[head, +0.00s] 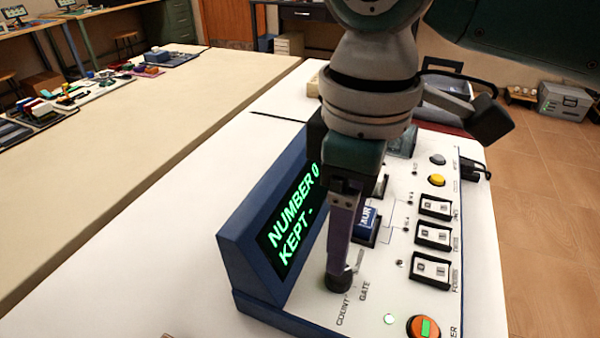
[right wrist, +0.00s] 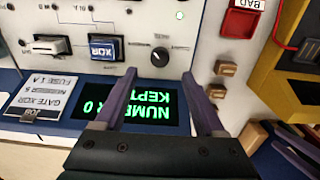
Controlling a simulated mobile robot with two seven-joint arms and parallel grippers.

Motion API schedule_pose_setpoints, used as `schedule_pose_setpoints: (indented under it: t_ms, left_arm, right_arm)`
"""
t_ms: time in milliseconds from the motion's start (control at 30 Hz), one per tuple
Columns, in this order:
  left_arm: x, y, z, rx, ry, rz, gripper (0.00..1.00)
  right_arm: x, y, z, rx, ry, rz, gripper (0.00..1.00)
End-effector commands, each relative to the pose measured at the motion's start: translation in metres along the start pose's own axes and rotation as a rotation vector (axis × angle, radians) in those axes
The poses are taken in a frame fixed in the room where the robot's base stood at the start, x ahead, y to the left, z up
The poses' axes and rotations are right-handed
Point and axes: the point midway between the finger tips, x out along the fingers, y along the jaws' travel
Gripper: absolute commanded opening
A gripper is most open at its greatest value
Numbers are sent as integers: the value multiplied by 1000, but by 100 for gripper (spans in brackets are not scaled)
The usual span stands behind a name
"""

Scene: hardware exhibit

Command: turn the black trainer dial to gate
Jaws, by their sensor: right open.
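The black dial (head: 338,278) is a small round knob on the white trainer panel (head: 400,290), with the words COUNT and GATE printed beside it. It also shows in the right wrist view (right wrist: 160,57). I cannot tell where it points. My right gripper (head: 340,262) hangs over the dial, its purple fingers pointing down at it. In the right wrist view its fingers (right wrist: 160,75) are apart and empty, with the dial just beyond and between the tips. The green display (head: 292,222) reads NUMBER 0 KEPT -.
A blue XOR block (head: 366,222) sits in the panel close to my right fingers. White rocker switches (head: 432,236) and an orange button (head: 424,327) line the panel's right side. A job card (right wrist: 38,98) stands near the display.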

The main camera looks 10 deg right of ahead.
Motion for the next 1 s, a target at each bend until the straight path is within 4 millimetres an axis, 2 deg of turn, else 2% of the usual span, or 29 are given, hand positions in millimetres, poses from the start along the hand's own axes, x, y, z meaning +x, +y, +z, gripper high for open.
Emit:
schedule_pose_setpoints:
  t_ms: [100, 300, 500, 733, 1000]
  left_arm:
    - [6, -1, 3, 3, -2, -2, 50]
    - [13, -1, 5, 4, -2, -3, 50]
    - [15, -1, 6, 3, -2, -3, 50]
    - [15, 0, 6, 2, -2, -2, 50]
    - [15, 2, 5, -5, -1, 4, 50]
  right_arm:
    - [27, -1, 1, 0, -3, -2, 72]
    - [60, 0, 0, -1, -1, 0, 72]
    - [71, 0, 0, -2, 1, 1, 72]
    - [72, 0, 0, -2, 2, 2, 72]
    - [71, 0, 0, -2, 2, 2, 42]
